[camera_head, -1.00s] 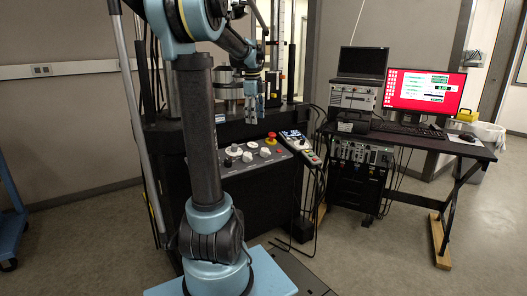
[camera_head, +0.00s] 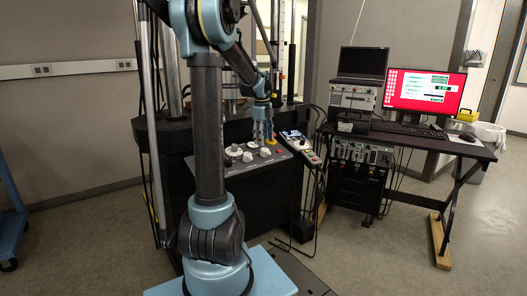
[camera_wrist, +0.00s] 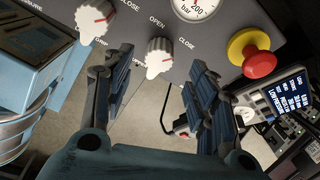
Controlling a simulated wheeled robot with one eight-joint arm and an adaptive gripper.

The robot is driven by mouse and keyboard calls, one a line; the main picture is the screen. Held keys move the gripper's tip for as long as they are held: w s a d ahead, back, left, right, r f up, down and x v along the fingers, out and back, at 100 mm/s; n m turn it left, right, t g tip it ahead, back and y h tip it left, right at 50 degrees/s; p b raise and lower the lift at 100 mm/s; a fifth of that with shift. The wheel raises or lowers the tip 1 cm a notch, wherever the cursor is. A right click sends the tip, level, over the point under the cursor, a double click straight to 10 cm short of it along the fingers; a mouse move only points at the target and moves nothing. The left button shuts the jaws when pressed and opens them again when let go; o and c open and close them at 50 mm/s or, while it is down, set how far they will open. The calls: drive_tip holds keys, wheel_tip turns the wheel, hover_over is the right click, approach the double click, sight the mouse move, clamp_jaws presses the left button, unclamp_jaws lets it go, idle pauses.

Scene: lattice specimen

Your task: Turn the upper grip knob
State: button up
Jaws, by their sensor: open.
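The grey control panel (camera_head: 236,172) on the black machine carries white knobs. Another white knob (camera_wrist: 94,17) with a red mark is at upper left, beside a partly hidden grip label. I cannot read which one is the upper grip knob. My gripper (camera_wrist: 161,66) is open, its fingers apart on either side of the nearer knob; contact is not visible. In the head view, my gripper (camera_head: 263,133) hangs above the panel's back right.
A red emergency button with a yellow collar (camera_wrist: 255,54) sits right of my fingers. A pressure gauge (camera_wrist: 195,7) is above. A handheld controller with a lit display (camera_wrist: 287,98) stands at right. A desk (camera_head: 425,143) with a red-screened monitor (camera_head: 423,90) is farther right.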

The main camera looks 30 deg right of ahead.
sight(264, 149)
drive_tip(key=shift+w+d+f, duration=0.1)
drive_tip(key=shift+d+f, duration=0.05)
drive_tip(key=shift+f, duration=1.4)
drive_tip(key=shift+w+d+f, duration=0.1)
drive_tip(key=shift+f, duration=1.4)
drive_tip(key=shift+c, duration=0.6)
drive_tip(key=c, duration=0.9)
